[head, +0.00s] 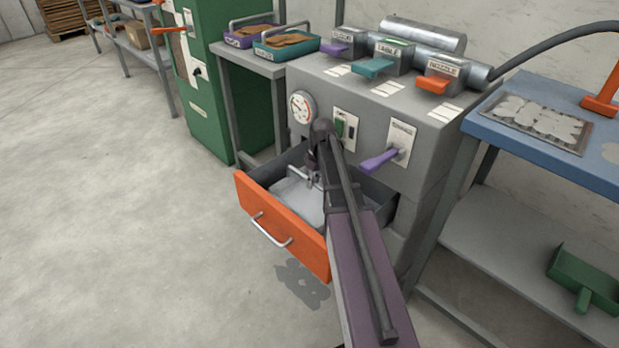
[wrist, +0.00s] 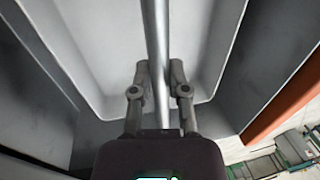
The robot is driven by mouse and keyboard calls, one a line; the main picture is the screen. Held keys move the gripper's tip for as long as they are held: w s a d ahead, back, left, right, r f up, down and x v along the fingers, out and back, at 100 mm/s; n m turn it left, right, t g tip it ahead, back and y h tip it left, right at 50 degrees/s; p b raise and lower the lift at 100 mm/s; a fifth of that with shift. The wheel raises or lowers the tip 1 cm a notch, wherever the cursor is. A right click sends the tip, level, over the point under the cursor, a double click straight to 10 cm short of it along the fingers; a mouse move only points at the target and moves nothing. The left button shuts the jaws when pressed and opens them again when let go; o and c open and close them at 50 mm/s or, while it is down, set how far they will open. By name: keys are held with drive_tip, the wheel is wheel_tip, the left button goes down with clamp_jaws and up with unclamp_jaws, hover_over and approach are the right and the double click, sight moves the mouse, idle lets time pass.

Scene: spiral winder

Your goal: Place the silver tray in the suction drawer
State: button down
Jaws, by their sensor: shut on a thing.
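The silver tray (head: 297,203) is inside the open suction drawer (head: 282,222), which has an orange front with a metal handle. My gripper (head: 314,181) reaches down into the drawer from above. In the wrist view, my gripper (wrist: 160,75) is shut on the bar handle that spans the silver tray (wrist: 105,45). The tray's rim lies between the grey drawer walls. I cannot tell whether its bottom touches the drawer floor. My arm hides the drawer's right part in the head view.
The grey machine (head: 425,150) behind the drawer bears a gauge (head: 301,106), a purple lever (head: 379,161) and labelled handles on top. A blue table (head: 560,160) stands to the right. A green cabinet (head: 215,110) stands left.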

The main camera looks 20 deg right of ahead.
drive_tip(key=w, duration=0.4)
drive_tip(key=shift+w+d+f, duration=0.15)
drive_tip(key=shift+d+f, duration=0.05)
drive_tip(key=shift+d, duration=0.05)
drive_tip(key=shift+f+b, duration=0.45)
drive_tip(key=shift+b, duration=0.2)
drive_tip(key=shift+f, duration=0.15)
drive_tip(key=c, duration=0.6)
unclamp_jaws()
drive_tip(key=shift+s, duration=0.2)
drive_tip(key=shift+c, duration=0.2)
drive_tip(key=shift+r, duration=0.25)
wheel_tip(320, 180, up, 12)
drive_tip(key=d+p, duration=0.2)
drive_tip(key=p, duration=1)
drive_tip(key=shift+w+f, duration=0.15)
drive_tip(key=shift+w, duration=0.2)
